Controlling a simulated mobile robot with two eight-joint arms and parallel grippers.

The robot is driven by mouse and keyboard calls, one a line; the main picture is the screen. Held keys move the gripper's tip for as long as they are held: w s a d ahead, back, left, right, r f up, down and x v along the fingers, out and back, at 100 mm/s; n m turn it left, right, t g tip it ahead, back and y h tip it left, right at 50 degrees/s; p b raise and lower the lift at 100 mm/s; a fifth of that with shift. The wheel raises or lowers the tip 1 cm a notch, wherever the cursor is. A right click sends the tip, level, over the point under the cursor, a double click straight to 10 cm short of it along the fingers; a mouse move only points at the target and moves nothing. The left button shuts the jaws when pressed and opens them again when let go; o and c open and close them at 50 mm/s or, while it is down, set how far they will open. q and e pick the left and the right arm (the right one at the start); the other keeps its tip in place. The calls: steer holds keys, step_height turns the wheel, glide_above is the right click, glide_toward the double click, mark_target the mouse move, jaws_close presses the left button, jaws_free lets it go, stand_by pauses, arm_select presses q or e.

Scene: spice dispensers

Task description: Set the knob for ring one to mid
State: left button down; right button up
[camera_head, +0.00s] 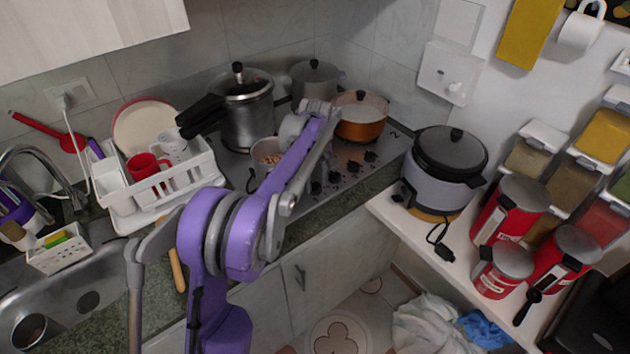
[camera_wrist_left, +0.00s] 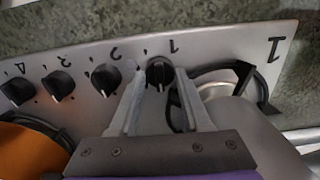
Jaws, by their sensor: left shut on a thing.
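The stove's front panel (camera_wrist_left: 225,45) shows in the left wrist view with a row of black knobs and printed numbers. The ring one knob (camera_wrist_left: 159,72) is black and sits beside the printed "1". My left gripper (camera_wrist_left: 158,80) has its two grey fingers on either side of this knob and is shut on it. A pale mark shows on the knob's lower side in that view; its exact setting is hard to read. In the head view my purple left arm (camera_head: 290,165) reaches over the stove (camera_head: 345,190) and hides part of it. My right gripper is not in view.
An orange pot (camera_head: 361,118), a pressure cooker (camera_head: 247,110) and a small pan (camera_head: 268,155) stand on the stove. The neighbouring knob (camera_wrist_left: 107,76) is close to the left finger. A dish rack (camera_head: 160,190) stands to the left, a rice cooker (camera_head: 440,175) to the right.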

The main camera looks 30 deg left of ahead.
mark_target(315, 184)
arm_select(q)
steer(key=m, duration=0.4)
steer(key=shift+m, duration=1.5)
steer(key=shift+c, duration=1.8)
jaws_free()
steer(key=shift+r, duration=0.1)
step_height(315, 184, up, 11)
steer(key=shift+f, duration=0.2)
